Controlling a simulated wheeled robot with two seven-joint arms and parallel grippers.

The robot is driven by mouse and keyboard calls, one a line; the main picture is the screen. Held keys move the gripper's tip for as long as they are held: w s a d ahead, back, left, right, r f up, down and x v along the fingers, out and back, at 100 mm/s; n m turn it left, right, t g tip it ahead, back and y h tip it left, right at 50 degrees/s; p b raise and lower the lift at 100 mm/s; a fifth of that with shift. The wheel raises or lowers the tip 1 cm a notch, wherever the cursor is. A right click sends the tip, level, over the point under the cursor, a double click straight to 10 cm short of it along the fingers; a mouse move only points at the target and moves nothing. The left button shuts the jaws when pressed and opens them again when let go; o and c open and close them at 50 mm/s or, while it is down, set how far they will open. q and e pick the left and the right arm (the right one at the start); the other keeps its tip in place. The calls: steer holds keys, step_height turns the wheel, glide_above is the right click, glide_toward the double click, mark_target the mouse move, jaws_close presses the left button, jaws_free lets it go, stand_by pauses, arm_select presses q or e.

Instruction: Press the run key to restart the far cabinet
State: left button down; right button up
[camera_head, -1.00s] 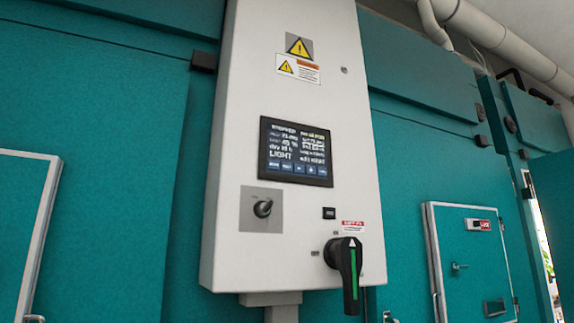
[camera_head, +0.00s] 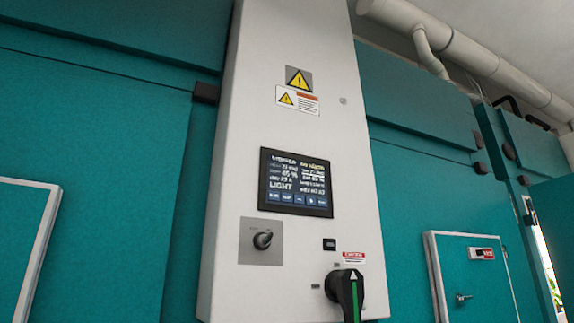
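A tall white control cabinet (camera_head: 290,130) stands straight ahead between teal chamber walls. Its dark touch screen (camera_head: 296,182) is lit, with lines of text, the word LIGHT, and a row of small blue keys (camera_head: 296,199) along the bottom. The key labels are too small to read surely. Below the screen are a small rotary switch (camera_head: 263,240) on a grey plate and a large black handle with a green stripe (camera_head: 348,292), its lower end cut off by the picture's edge. Neither of my grippers is in view.
A teal door (camera_head: 478,275) with a white frame and a small red-and-white display is at the right. Another white-framed panel (camera_head: 25,240) is at the left. Pipes (camera_head: 470,35) run along the ceiling. Nothing stands in front of the screen.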

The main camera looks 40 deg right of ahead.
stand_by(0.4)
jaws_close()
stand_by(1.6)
